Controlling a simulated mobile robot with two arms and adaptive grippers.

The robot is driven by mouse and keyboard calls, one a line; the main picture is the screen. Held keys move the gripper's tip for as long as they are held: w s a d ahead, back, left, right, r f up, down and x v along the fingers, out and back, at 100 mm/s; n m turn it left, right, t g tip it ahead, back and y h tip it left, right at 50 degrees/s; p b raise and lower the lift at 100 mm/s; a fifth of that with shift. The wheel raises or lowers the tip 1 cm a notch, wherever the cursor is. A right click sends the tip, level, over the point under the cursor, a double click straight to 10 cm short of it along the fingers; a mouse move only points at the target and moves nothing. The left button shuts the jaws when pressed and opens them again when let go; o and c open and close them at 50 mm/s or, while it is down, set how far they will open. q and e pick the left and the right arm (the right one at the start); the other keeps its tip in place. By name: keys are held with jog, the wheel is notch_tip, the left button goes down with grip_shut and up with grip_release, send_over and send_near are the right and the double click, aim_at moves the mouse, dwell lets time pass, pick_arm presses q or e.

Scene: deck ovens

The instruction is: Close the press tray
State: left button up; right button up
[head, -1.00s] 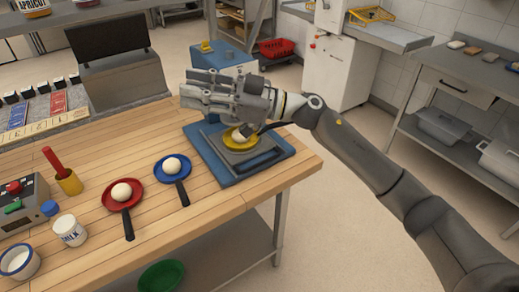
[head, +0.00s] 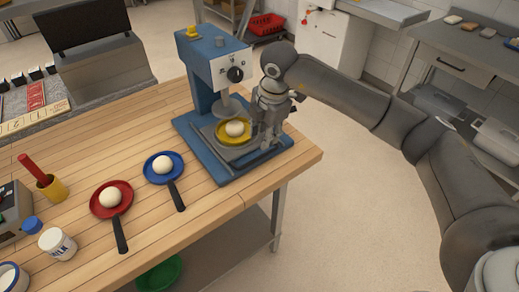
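The blue press (head: 212,62) stands at the right end of the wooden table, with a dark knob on its head. Its grey tray (head: 218,142) sits low on the blue base, forward of the column. A yellow pan (head: 222,137) with a white dough ball (head: 235,128) lies on the tray. The pressing disc is above, behind the ball. My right gripper (head: 266,147) points down at the right side of the tray, close to its dark front bar (head: 250,162). Its fingertips are bunched and partly hidden, so contact and opening are unclear. My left gripper is out of view.
A blue pan (head: 152,176) and a red pan (head: 102,208), each with a white ball, lie left of the press. The table's right edge is near the press.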

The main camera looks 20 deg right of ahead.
aim_at(259, 156)
jog(key=f, duration=0.3)
jog(key=w+f+p, duration=0.1)
jog(key=f, duration=0.2)
jog(key=f+p, duration=0.1)
jog(key=f, duration=0.2)
jog(key=shift+w+a, duration=0.3)
jog(key=shift+a, duration=0.05)
jog(key=shift+c, duration=0.4)
grip_shut()
